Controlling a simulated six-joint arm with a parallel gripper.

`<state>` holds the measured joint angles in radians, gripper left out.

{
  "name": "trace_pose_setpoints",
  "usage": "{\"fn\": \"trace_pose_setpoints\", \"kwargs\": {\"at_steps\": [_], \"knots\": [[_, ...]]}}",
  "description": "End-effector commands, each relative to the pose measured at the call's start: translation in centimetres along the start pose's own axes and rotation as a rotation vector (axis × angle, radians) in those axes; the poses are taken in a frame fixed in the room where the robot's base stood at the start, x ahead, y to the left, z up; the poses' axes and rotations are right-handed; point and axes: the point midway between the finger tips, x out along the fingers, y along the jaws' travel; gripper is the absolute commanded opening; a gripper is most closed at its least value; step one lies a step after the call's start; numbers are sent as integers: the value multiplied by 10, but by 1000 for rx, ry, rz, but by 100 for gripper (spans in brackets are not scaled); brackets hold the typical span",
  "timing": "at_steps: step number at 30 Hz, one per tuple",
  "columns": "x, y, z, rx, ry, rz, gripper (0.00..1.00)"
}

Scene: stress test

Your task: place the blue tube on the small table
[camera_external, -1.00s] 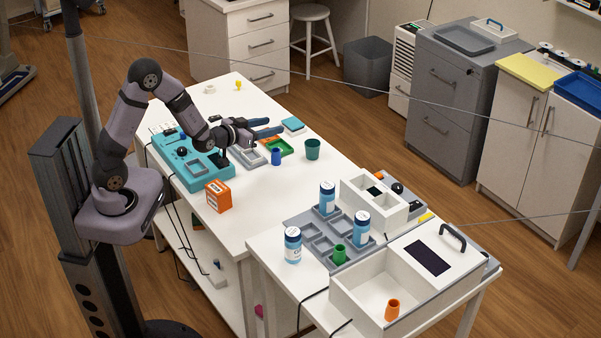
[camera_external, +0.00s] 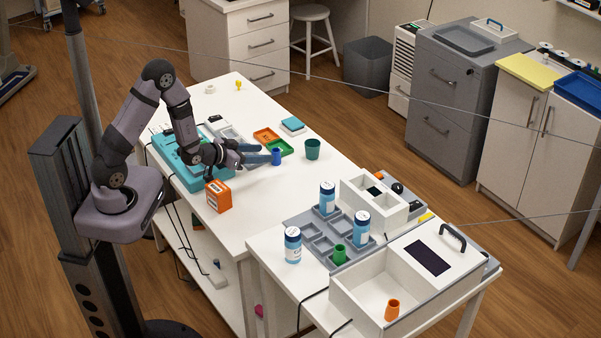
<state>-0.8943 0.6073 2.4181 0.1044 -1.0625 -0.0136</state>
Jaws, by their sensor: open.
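The blue tube (camera_external: 276,157) is a small dark blue cylinder standing upright on the long white table. My gripper (camera_external: 266,154) is open, low over that table and pointing right. Its fingertips reach up to the tube's left side; I cannot tell whether the tube is between them or touched. The small table (camera_external: 274,262) is white and stands at the front right, against the end of the long table. It carries a grey compartment tray (camera_external: 312,251) and a white box (camera_external: 350,303).
A green tray (camera_external: 282,148) lies right behind the tube, and a teal cup (camera_external: 312,149) stands to its right. An orange box (camera_external: 217,196) stands below my gripper. Several white-and-blue bottles and a green tube (camera_external: 339,254) are on the small table.

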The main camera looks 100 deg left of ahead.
Motion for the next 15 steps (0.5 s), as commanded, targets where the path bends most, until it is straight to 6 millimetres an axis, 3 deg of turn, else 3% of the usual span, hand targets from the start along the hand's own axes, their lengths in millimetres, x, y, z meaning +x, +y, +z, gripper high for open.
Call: {"fn": "trace_pose_setpoints", "kwargs": {"at_steps": [15], "knots": [[23, -1, -2, 0, 1, 0, 45]]}}
